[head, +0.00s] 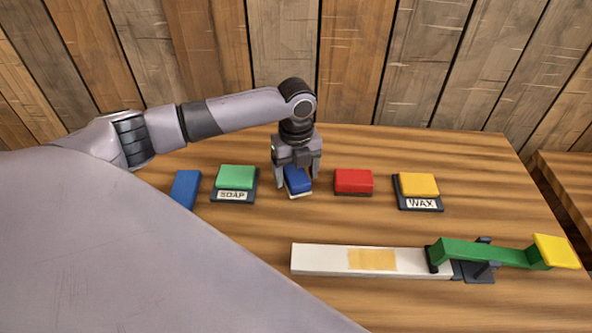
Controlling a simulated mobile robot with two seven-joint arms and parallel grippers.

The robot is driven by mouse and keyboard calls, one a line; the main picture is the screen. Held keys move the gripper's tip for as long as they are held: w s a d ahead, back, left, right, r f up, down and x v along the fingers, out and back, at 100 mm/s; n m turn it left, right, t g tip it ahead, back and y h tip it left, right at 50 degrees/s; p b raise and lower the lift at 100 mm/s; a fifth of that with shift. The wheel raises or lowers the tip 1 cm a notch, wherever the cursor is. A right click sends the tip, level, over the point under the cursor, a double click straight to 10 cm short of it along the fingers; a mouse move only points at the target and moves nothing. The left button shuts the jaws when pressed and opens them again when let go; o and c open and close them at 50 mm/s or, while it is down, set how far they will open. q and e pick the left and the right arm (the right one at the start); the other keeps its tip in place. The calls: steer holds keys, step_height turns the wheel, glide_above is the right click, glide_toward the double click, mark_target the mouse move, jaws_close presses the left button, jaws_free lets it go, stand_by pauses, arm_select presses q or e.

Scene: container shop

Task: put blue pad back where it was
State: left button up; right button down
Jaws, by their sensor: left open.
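A blue pad (298,184) sits in the middle of the back row on the wooden table, with a thin pale edge under its front. My left gripper (296,189) is above it, pointing down. Its fingers are open, one on each side of the pad; I cannot tell whether they touch it. The gripper hides the back of the pad and most of what is under it. A second blue piece (185,189), flat and longer, lies at the left end of the row. My right gripper is not in view.
A green pad (235,176) sits on a SOAP-labelled base, a red pad (353,181) stands to the right, and a yellow pad (418,184) sits on a WAX-labelled base. In front lies a white strip (320,259) with a tan patch, beside a green lever (480,252) with a yellow end.

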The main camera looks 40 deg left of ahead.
mark_target(296, 173)
arm_select(q)
steer(key=shift+r, duration=0.1)
step_height(296, 173, up, 12)
stand_by(0.5)
stand_by(0.4)
